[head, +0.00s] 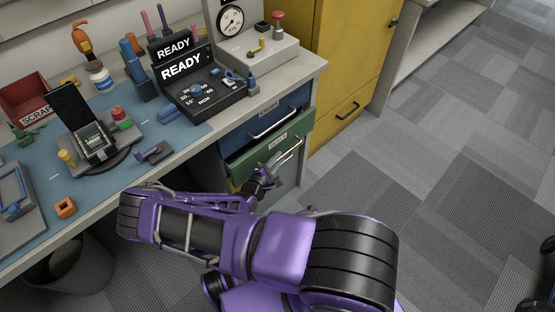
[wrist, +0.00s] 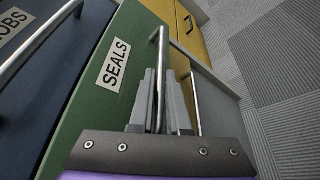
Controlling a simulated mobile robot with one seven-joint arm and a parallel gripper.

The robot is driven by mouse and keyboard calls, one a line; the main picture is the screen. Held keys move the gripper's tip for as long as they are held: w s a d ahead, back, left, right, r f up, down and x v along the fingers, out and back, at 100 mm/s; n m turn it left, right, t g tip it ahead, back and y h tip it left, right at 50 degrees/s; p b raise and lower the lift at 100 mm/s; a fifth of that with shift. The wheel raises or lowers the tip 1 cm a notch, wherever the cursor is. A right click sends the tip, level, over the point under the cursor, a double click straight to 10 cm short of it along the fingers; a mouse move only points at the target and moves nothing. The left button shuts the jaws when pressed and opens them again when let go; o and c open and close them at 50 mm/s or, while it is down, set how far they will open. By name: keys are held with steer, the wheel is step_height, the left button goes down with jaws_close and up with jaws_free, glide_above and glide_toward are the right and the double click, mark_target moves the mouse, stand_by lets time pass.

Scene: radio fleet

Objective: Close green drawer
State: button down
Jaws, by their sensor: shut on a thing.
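The green drawer (head: 252,160) is in the cabinet under the workbench, below a blue drawer. Its front stands out a little from the cabinet in the head view. In the wrist view its green front (wrist: 120,35) carries a label reading SEALS and a vertical-looking metal bar handle (wrist: 162,42). My gripper (wrist: 161,75) is shut on that handle, with one finger on each side of the bar. In the head view my gripper (head: 268,176) is at the drawer's front, and my purple arm reaches in from below. The drawer's inside is not clearly visible.
The blue drawer (head: 254,128) above has its own bar handle. A yellow cabinet (head: 350,60) stands to the right. The workbench (head: 160,150) holds tools, a red SCRAP bin (head: 28,100) and a READY device (head: 195,85).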

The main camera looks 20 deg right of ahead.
mark_target(268, 153)
stand_by(0.3)
steer(key=w, duration=0.1)
steer(key=w+a+b, duration=0.1)
steer(key=w, duration=0.1)
steer(key=shift+w+a+f+b, duration=0.15)
steer(key=shift+w+a+b, duration=0.1)
steer(key=shift+w+b, duration=0.1)
steer(key=shift+w+a+r, duration=0.1)
steer(key=shift+w+r, duration=0.1)
steer(key=shift+w, duration=0.05)
steer(key=c, duration=1.2)
jaws_free()
steer(key=shift+w, duration=0.1)
steer(key=shift+o, duration=0.2)
steer(key=p+v, duration=0.2)
steer(key=v, duration=1.5)
steer(key=shift+s, duration=0.25)
steer(key=shift+r, duration=0.1)
